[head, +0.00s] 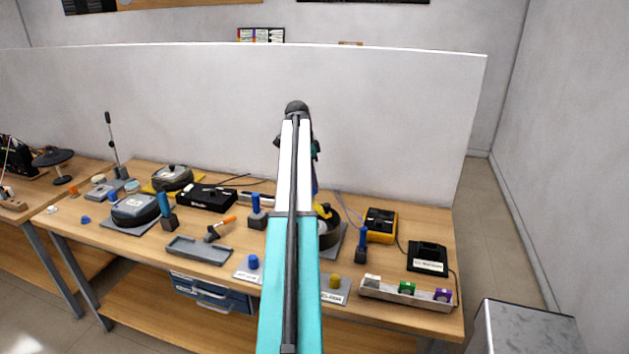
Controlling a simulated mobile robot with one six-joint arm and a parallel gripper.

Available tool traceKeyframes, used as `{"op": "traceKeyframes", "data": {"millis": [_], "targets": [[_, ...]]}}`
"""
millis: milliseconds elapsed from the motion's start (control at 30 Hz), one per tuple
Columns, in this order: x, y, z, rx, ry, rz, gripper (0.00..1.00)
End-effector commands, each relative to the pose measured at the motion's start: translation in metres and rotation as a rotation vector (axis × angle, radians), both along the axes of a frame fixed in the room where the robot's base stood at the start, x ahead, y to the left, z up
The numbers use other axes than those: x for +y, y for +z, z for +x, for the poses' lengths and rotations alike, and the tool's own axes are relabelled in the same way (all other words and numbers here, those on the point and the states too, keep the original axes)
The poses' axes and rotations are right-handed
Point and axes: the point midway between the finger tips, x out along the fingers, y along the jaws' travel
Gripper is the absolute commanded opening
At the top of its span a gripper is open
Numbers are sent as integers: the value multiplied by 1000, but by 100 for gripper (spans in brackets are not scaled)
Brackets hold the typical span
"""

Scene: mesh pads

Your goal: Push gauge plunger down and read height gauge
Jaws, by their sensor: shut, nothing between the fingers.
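My teal and white arm reaches up the middle of the head view and bends down behind itself. A yellow piece (322,211) below its blue wrist part looks like my gripper, partly hidden by the arm. It appears shut and empty, over or beside a dark round object (329,233) on a grey pad; contact cannot be told. The height gauge and its plunger cannot be identified for sure. A yellow instrument with a dark face (380,224) stands right of the arm. A black box with a pale label (427,257) is further right.
Blue-handled blocks (167,211), a grey tray (199,250) and round devices (136,209) crowd the wooden bench (190,235). A tall thin stand (112,143) rises at left. A rail (405,293) of coloured blocks lies along the front right. A white partition (400,120) stands behind.

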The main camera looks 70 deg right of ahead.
Motion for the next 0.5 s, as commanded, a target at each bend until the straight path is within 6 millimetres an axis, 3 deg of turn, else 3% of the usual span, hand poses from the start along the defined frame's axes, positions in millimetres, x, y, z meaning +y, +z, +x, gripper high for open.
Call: {"op": "traceKeyframes", "data": {"millis": [500], "targets": [[0,-15,0,1,0,1,0]]}}
